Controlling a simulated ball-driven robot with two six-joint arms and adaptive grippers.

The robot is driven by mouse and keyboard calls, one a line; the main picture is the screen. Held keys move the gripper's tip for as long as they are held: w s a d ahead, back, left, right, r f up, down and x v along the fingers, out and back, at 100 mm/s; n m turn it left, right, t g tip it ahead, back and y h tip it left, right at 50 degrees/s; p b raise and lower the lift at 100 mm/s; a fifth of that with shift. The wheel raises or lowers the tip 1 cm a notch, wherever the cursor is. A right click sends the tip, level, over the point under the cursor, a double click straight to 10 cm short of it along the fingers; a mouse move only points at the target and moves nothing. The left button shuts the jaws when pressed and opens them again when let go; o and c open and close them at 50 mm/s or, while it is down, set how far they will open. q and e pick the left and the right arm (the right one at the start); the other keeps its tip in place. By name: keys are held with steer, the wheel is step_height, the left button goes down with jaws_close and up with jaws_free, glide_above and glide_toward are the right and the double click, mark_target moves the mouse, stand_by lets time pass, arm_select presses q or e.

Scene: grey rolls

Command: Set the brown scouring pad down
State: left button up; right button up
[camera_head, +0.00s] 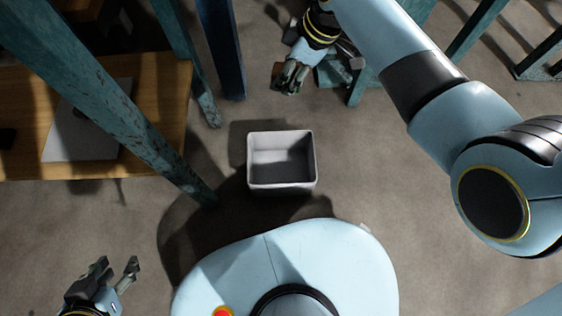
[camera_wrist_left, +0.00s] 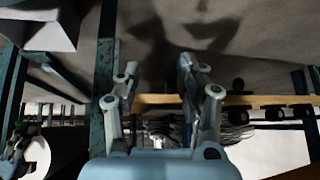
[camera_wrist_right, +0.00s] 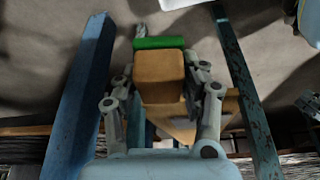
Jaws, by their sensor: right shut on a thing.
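The brown scouring pad (camera_wrist_right: 160,78), a brown block with a green layer (camera_wrist_right: 159,43) on its far end, is between the fingers of my right gripper (camera_wrist_right: 160,85) in the right wrist view. My right gripper (camera_head: 290,78) is shut on it and hangs beyond the white bin in the head view, where the pad is mostly hidden by the fingers. My left gripper (camera_head: 117,273) is open and empty at the lower left of the head view. Its spread fingers (camera_wrist_left: 156,75) show with nothing between them in the left wrist view.
An open white bin (camera_head: 282,188) stands on the floor in the middle and looks empty. A wooden table (camera_head: 165,100) with a grey plate is at the left. Teal posts (camera_head: 110,105) stand around the floor. Dark clutter (camera_head: 335,70) lies near my right gripper.

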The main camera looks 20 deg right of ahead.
steer(key=s+a+f+n+g+b, duration=0.15)
steer(key=f+b, duration=0.25)
steer(key=f, duration=0.6)
steer(key=s+a+f+t+b, duration=0.15)
steer(key=f+b, duration=0.25)
steer(key=f, duration=0.5)
steer(key=g+b, duration=0.1)
steer(key=b, duration=0.2)
glide_above(281, 172)
step_height(281, 172, down, 7)
arm_select(q)
steer(key=w+d+r+m+t+h+b, duration=0.2)
steer(key=w+d+r+t+b, duration=0.2)
steer(key=w+r+t, duration=0.95)
arm_select(e)
steer(key=shift+n, duration=0.55)
step_height(281, 172, down, 6)
steer(key=shift+f, duration=0.1)
steer(key=shift+f+b, duration=0.75)
steer(key=shift+f, duration=0.1)
steer(key=shift+f+b, duration=0.65)
steer(key=shift+f, duration=0.25)
arm_select(q)
step_height(281, 172, up, 17)
steer(key=s+d+m+t+h, duration=0.1)
steer(key=m+t+h, duration=0.2)
steer(key=t+h, duration=0.2)
steer(key=shift+s+d+t+h, duration=0.2)
steer(key=shift+d+t+h, duration=0.15)
steer(key=shift+h, duration=0.05)
